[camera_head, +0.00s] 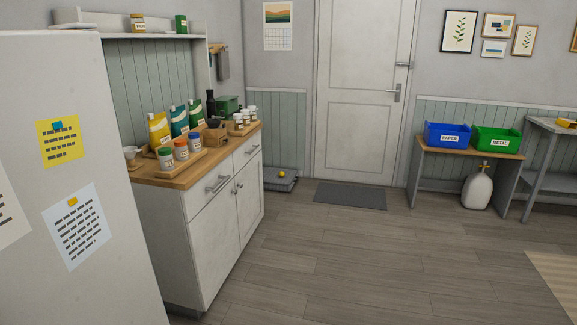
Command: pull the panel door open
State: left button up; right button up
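The white panel door (362,95) stands in the far wall, in the upper middle of the head view. It looks shut in its frame. A grey lever handle (394,92) sits on its right side, with a small latch (403,65) above it at the right edge. A dark doormat (350,194) lies on the floor in front of it. Neither of my grippers shows in this view.
A white cabinet (205,235) with a wooden top full of jars and bags stands at left, beside a white fridge-like panel (80,170). A bench with a blue bin (447,135) and green bin (496,140) stands right of the door. The wooden floor (380,250) between is clear.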

aim_at(248, 182)
jog(key=i, duration=1.7)
jog(key=i+l+u, duration=0.1)
jog(key=i+u, duration=0.3)
jog(key=i, duration=0.15)
jog(key=i+l+u, duration=0.35)
jog(key=i, duration=0.15)
jog(key=i+l+u, duration=0.4)
jog(key=i+j, duration=0.05)
jog(key=i, duration=0.05)
